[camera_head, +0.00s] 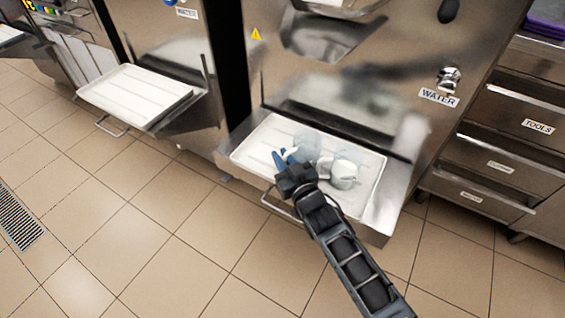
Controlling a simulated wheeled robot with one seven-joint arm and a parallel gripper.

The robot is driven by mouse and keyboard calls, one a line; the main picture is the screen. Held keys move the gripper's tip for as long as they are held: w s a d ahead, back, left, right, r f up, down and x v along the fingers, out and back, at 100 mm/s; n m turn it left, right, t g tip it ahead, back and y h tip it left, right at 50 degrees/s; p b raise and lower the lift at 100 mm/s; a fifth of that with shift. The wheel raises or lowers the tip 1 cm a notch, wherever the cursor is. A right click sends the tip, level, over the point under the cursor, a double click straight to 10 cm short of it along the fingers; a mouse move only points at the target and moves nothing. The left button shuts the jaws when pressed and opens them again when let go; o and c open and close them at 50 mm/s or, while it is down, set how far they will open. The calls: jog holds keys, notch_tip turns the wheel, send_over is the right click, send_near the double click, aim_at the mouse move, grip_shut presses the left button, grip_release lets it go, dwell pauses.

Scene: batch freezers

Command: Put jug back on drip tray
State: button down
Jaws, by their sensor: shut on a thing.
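A pale translucent jug (308,143) is at the white drip tray (258,150) of the nearest freezer. My gripper (285,157), with blue fingertips, is shut on this jug at its near left side. The grip point is partly hidden by my gripper. A second whitish jug (345,174) with a handle is just right of my gripper, over the same tray. Whether the held jug touches the tray or hangs a little above it, I cannot tell.
The steel freezer front stands behind the tray, with a water tap (449,78) at right. A metal handle bar (279,204) juts out at the tray's front. Another freezer's empty tray (135,92) is at left. Steel drawers (505,150) stand at right. The tiled floor in front is clear.

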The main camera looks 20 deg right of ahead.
jog(key=shift+f, duration=0.35)
jog(key=shift+f, duration=0.15)
jog(key=c, duration=1.1)
grip_release()
jog(key=shift+r, duration=0.25)
jog(key=s+p, duration=0.1)
jog(key=s, duration=1.1)
jog(key=shift+d, duration=0.25)
